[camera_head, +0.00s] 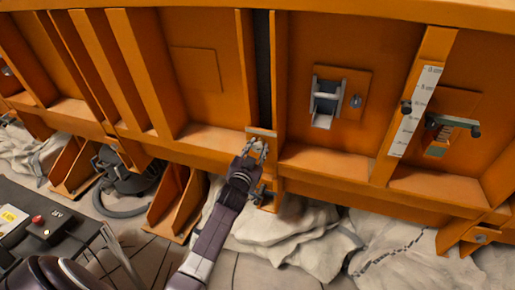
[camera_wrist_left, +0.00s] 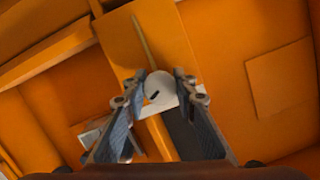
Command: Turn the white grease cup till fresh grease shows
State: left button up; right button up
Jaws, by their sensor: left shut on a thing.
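The white grease cup (camera_wrist_left: 160,90) shows in the left wrist view as a pale round-topped piece with a small dark mark on its face. It sits against the orange frame, between the two fingers of my left gripper (camera_wrist_left: 162,78). The fingers are shut on it from both sides. In the head view my left gripper (camera_head: 256,148) is at the lower end of the dark vertical gap in the orange wall, and it hides the cup there. I cannot make out any grease in either view. My right gripper is not in view.
The ribbed orange wall (camera_head: 195,70) fills the back. A latch (camera_head: 326,98), a white scale strip (camera_head: 415,112) and a handle (camera_head: 452,124) stand to the right. Pale crumpled sheeting (camera_head: 300,245) lies below. A dark control box (camera_head: 60,235) with a red button is at lower left.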

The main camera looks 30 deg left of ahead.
pick_arm(q)
jog(key=m+y+b, duration=0.1)
jog(key=m+b, duration=0.1)
jog(key=m, duration=0.1)
jog(key=shift+f, duration=0.15)
jog(key=shift+m+y+b, duration=0.5)
jog(key=shift+m+b, duration=0.15)
jog(key=shift+m, duration=0.05)
jog(key=o, duration=1.2)
jog(key=shift+s, duration=0.1)
jog(key=v, duration=1.2)
